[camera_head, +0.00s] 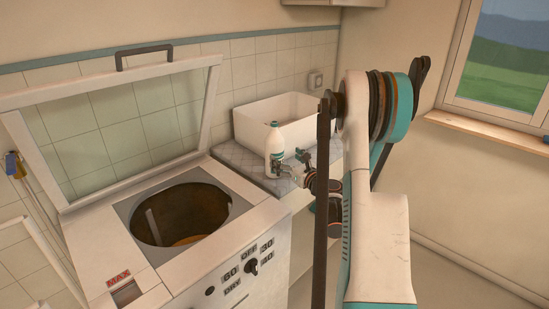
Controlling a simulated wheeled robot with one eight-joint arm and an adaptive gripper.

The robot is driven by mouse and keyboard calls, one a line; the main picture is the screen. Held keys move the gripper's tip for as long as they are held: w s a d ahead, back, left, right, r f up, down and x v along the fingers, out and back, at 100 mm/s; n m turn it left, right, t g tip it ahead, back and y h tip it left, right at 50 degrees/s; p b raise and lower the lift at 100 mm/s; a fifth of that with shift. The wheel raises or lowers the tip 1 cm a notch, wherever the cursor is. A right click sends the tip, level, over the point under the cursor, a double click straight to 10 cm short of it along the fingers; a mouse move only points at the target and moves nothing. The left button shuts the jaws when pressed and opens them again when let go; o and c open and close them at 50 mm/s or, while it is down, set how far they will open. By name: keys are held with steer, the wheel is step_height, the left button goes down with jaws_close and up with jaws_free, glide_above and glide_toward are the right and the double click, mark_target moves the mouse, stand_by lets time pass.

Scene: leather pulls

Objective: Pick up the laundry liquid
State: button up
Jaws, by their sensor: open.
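The laundry liquid looks to be the white bottle with a teal label (274,143). It stands upright on the tiled counter (236,158), in front of a white basin. My gripper (283,167) is at the bottle's lower right, with its dark fingers open. The fingers overlap the lower part of the bottle in the picture. I cannot tell whether they touch it. The bottle's lower right side is partly hidden by the gripper.
A washing machine (95,240) with its framed glass lid raised stands at the left; its round drum is open. The white basin (262,112) sits behind the bottle on the counter. A window with a wooden sill (470,122) is at the right. Floor shows at the lower right.

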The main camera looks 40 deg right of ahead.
mark_target(279, 153)
steer(key=w, duration=0.2)
steer(key=shift+w+d, duration=0.2)
steer(key=shift+w, duration=0.15)
steer(key=w+b, duration=0.2)
steer(key=w, duration=0.2)
steer(key=shift+d+r, duration=0.1)
steer(key=shift+w+d+r, duration=0.1)
steer(key=shift+w+d, duration=0.05)
steer(key=shift+w, duration=0.45)
steer(key=c, duration=1.7)
steer(key=shift+r, duration=0.1)
